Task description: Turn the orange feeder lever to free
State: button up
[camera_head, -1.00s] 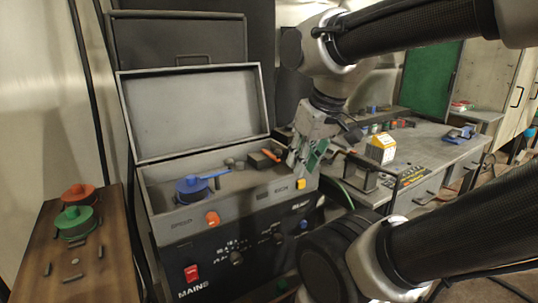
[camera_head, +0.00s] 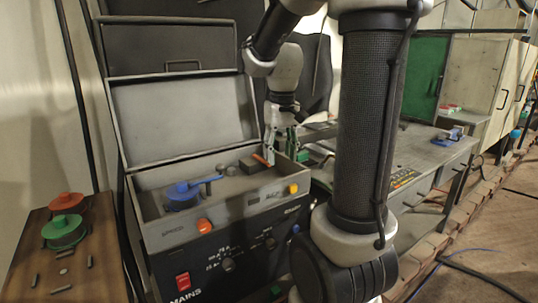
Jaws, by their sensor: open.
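The orange feeder lever (camera_head: 262,160) is a small slim bar on a dark block (camera_head: 250,165). It sits inside the open grey feeder box (camera_head: 150,203), at the right end of its top tray. My gripper (camera_head: 280,158) points down over the right end of the box, with its fingers apart and nothing seen between them. Its left finger is close beside the lever's right end; I cannot tell whether they touch. Part of the lever and block may be hidden by that finger.
A blue spool (camera_head: 180,193) with a blue arm is left in the box, whose lid (camera_head: 180,115) stands raised behind. An orange knob (camera_head: 204,225) and a yellow button (camera_head: 293,188) are on the front. A wooden board (camera_head: 20,275) holds red and green spools.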

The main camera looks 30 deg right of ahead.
jog(key=shift+m, duration=0.4)
jog(key=w+d, duration=0.2)
jog(key=w, duration=0.3)
jog(key=w+d, duration=0.2)
jog(key=w, duration=0.3)
jog(key=w+d, duration=0.3)
jog(key=w, duration=0.2)
jog(key=shift+w+d+f, duration=0.1)
jog(key=shift+w+f, duration=0.25)
jog(key=shift+w, duration=0.05)
jog(key=shift+r, duration=0.2)
notch_tip(320, 180, down, 8)
jog(key=shift+s+r, duration=0.1)
jog(key=shift+r, duration=0.15)
grip_shut()
